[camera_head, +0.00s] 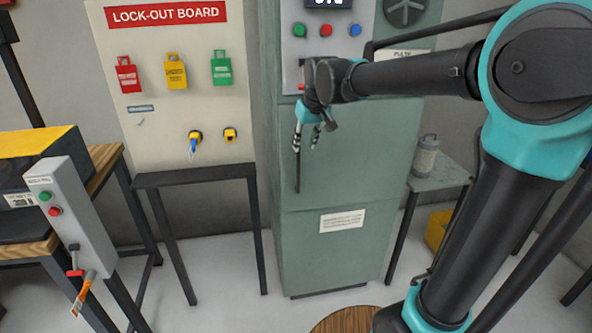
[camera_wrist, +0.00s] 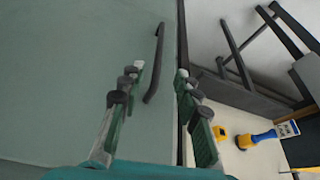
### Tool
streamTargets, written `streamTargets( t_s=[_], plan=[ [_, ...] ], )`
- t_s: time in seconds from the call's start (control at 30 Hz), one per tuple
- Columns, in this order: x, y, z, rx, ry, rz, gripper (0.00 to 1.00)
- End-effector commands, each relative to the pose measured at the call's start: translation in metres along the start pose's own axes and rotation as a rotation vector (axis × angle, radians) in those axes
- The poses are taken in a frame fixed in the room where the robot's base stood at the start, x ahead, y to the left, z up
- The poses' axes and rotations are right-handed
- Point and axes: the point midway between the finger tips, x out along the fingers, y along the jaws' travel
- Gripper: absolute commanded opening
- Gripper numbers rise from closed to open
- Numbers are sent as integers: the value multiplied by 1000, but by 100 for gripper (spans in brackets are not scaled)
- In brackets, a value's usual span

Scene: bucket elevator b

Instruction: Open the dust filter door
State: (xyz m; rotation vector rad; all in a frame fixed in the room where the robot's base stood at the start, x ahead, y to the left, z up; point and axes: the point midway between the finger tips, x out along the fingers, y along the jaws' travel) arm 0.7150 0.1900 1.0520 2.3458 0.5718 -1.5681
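The dust filter door is the grey-green upper panel (camera_head: 370,160) of the tall cabinet; it looks closed. Its dark bar handle (camera_head: 297,175) runs vertically near the left edge. My gripper (camera_head: 307,147) is in front of the door at the handle's upper part, which it partly hides. In the wrist view, my gripper (camera_wrist: 160,73) is open, with the handle (camera_wrist: 156,65) showing between the two fingers, nearer the left one. Neither finger is clearly touching it, and I cannot tell how deep the handle sits between them. The door face (camera_wrist: 70,70) fills the left of that view.
The lock-out board (camera_head: 150,110) with tags and yellow locks stands left of the cabinet, above a dark table (camera_head: 205,175). A control box (camera_head: 70,215) is at the far left. A small table (camera_head: 445,172) with a canister (camera_head: 425,155) stands right. Floor before the cabinet is partly clear.

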Motion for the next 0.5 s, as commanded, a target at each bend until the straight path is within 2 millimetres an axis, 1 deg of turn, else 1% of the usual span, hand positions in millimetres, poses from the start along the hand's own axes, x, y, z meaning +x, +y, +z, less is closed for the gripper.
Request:
streamTargets(
  t_s=[0.03,0.1,0.5],
  plan=[
    [11,0,-1,0,0,0,33],
    [25,0,0,0,0,0,33],
    [103,0,-1,1,0,0,33]
  ],
)
